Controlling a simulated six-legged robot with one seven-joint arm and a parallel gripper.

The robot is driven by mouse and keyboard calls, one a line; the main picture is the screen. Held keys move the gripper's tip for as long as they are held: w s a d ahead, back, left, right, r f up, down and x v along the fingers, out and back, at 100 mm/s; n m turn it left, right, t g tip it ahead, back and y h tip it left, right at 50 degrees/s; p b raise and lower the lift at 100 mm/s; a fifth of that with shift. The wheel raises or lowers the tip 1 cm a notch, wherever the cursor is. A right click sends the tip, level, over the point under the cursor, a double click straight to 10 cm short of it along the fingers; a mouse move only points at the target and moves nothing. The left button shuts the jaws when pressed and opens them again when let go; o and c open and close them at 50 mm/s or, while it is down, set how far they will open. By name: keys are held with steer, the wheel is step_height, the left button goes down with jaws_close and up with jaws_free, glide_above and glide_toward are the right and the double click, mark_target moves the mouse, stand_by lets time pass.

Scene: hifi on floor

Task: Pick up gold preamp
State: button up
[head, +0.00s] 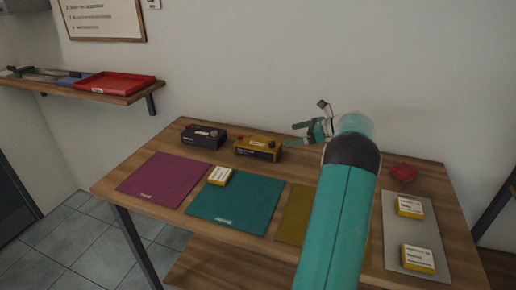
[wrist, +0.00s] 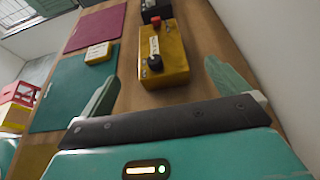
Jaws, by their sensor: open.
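The gold preamp (head: 258,148) is a yellow-gold box with a dark front, a red knob and a black knob, at the back middle of the wooden table. In the wrist view the gold preamp (wrist: 167,62) lies just ahead of my gripper, with its white label and knobs facing up. My gripper (head: 302,133) is to the right of the box in the head view. In the wrist view my gripper (wrist: 168,86) has its two teal fingers spread wide, with the near end of the box between their tips. The fingers appear apart from it.
A black box (head: 204,137) stands left of the preamp. Magenta (head: 164,180), teal (head: 236,202) and olive (head: 294,215) mats lie in front. A small yellow box (head: 220,176) sits on the teal mat. A grey mat (head: 412,235) at right holds two yellow boxes. A wall is behind.

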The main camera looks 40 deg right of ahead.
glide_toward(259, 142)
steer(key=x, duration=0.3)
steer(key=shift+r, duration=0.25)
steer(key=x, duration=0.5)
steer(key=shift+a+f, duration=0.15)
steer(key=shift+f, duration=0.05)
steer(key=c, duration=1.5)
steer(key=shift+r, duration=0.2)
